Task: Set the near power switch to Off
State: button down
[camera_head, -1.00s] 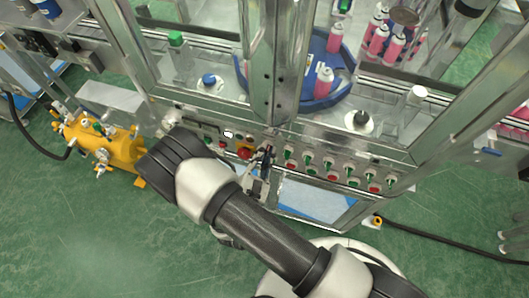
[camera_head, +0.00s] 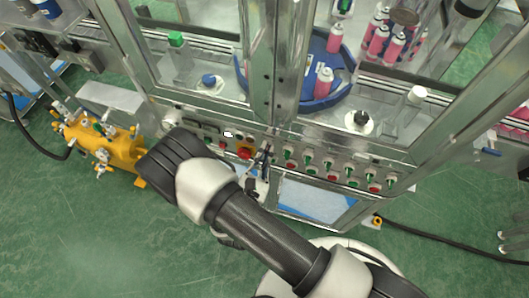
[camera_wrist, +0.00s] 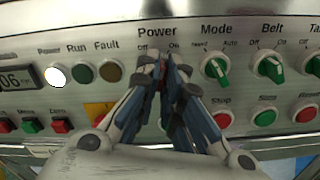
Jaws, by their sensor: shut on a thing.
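The near power switch sits under the "Power" label on the machine's control panel (camera_wrist: 210,105), with "Off" marked at its left and "On" at its right. My gripper (camera_wrist: 166,68) is at this switch in the wrist view, its fingertips close together and shut on the knob. The fingers hide the knob, so I cannot tell which way it points. In the head view my gripper (camera_head: 263,160) reaches the panel just right of the red emergency stop button (camera_head: 245,153).
The Mode switch (camera_wrist: 216,68) and Belt switch (camera_wrist: 271,67) are close at the right. A white Power lamp (camera_wrist: 55,75) looks lit at the left. Red and green buttons line the panel below. Yellow equipment (camera_head: 110,150) stands on the floor at the left.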

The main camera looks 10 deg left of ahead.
jog(key=n, duration=0.9)
dwell(0.6)
jog(key=c, duration=1.7)
grip_release()
jog(key=s, duration=0.8)
jog(key=s+a, duration=0.1)
jog(key=s, duration=0.3)
